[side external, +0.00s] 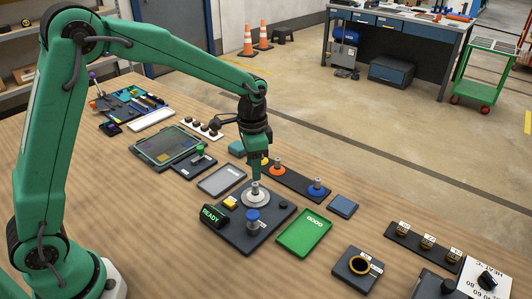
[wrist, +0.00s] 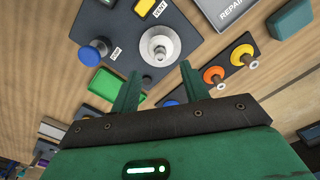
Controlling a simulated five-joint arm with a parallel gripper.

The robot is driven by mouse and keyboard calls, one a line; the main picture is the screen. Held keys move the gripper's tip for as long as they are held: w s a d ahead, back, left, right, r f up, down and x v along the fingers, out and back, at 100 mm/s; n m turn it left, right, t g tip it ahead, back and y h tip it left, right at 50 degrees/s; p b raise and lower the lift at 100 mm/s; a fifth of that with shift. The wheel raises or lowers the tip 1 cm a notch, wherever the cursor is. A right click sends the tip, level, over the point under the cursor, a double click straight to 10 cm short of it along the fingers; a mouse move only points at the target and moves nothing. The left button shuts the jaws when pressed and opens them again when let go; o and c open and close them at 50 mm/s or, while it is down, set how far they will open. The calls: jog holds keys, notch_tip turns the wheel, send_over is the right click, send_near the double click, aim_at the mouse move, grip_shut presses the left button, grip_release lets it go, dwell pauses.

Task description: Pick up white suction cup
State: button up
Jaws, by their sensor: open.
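The white suction cup (side external: 257,198) stands upright on a dark plate (side external: 235,233) near the middle of the table. It has a wide white base and a metal stem. In the wrist view the white suction cup (wrist: 160,48) lies just beyond the fingertips, roughly centred between them. My gripper (side external: 256,174) points down above the cup's stem in the side view; the exact gap is hard to judge there. In the wrist view my gripper (wrist: 158,78) has its two green fingers apart with nothing between them.
A blue knob (side external: 252,217) and a yellow button (side external: 230,203) sit on the same plate close to the cup. A rack behind holds an orange cup (side external: 277,168) and a blue cup (side external: 317,186). A green tray (side external: 303,233) lies to the right.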

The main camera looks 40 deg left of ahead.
aim_at(255, 184)
jog(key=shift+f, duration=3.8)
grip_shut()
